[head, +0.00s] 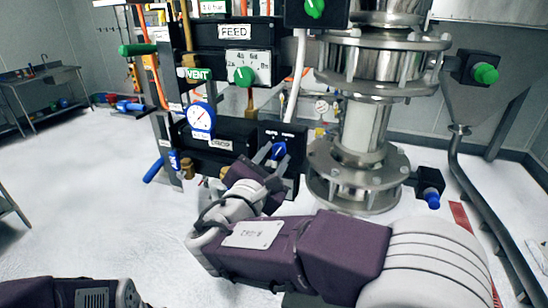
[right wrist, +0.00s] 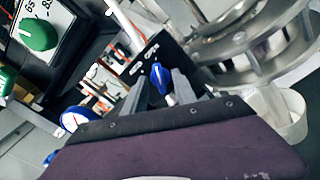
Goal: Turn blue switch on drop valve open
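The blue switch (head: 279,150) sits on a black panel box (head: 291,135) with small white lettering, left of the steel sifter column. In the right wrist view the blue switch (right wrist: 159,76) stands roughly upright in the picture, below white lettering too small to read surely. My right gripper (head: 274,159) is at the panel, fingers apart. In the right wrist view its grey fingertips (right wrist: 161,88) lie to either side of the switch, with gaps visible. I cannot tell whether either finger touches it. My left gripper is out of view; only part of my left arm shows.
The steel column (head: 362,130) with flanges stands just right of the panel. A blue knob (head: 432,200) is on a box at its lower right. A pressure gauge (head: 201,118), a green dial knob (head: 244,76) and a green-handled valve (head: 137,50) are at left.

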